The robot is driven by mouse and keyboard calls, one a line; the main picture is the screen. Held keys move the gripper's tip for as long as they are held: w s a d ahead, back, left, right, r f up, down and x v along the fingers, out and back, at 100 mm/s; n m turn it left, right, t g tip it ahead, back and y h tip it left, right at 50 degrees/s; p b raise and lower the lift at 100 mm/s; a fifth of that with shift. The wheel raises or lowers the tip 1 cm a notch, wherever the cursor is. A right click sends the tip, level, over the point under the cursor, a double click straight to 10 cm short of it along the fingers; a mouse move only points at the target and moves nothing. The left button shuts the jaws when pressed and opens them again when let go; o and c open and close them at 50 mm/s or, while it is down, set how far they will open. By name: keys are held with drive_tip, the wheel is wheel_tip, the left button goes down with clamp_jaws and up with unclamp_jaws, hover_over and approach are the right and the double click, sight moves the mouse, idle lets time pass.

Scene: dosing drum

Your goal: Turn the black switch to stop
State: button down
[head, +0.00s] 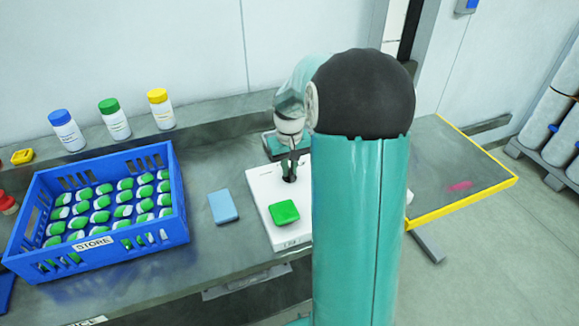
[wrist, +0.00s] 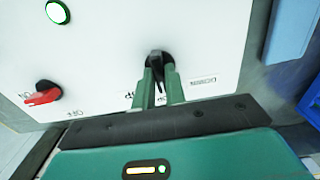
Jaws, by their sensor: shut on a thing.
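The black switch (wrist: 157,60) sits on a white panel (wrist: 110,50), seen close in the wrist view. Its handle points roughly straight up in that picture. My gripper (wrist: 158,76) has its two green fingers on either side of the switch handle and is shut on it. Small printed marks lie around the switch, too small to read surely. In the head view my gripper (head: 289,167) reaches down onto the white box (head: 262,191) on the bench; the switch is hidden there and my arm covers the box's right part.
A green square pad (head: 284,212) lies on the box. A light blue block (head: 223,206) and a blue crate (head: 95,262) of green-and-white items stand left. Several bottles stand behind.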

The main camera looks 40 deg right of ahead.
sight(290, 170)
drive_tip(key=c, duration=1.4)
unclamp_jaws()
drive_tip(key=shift+c, duration=0.2)
wheel_tip(290, 170, up, 14)
drive_tip(key=shift+f, duration=0.1)
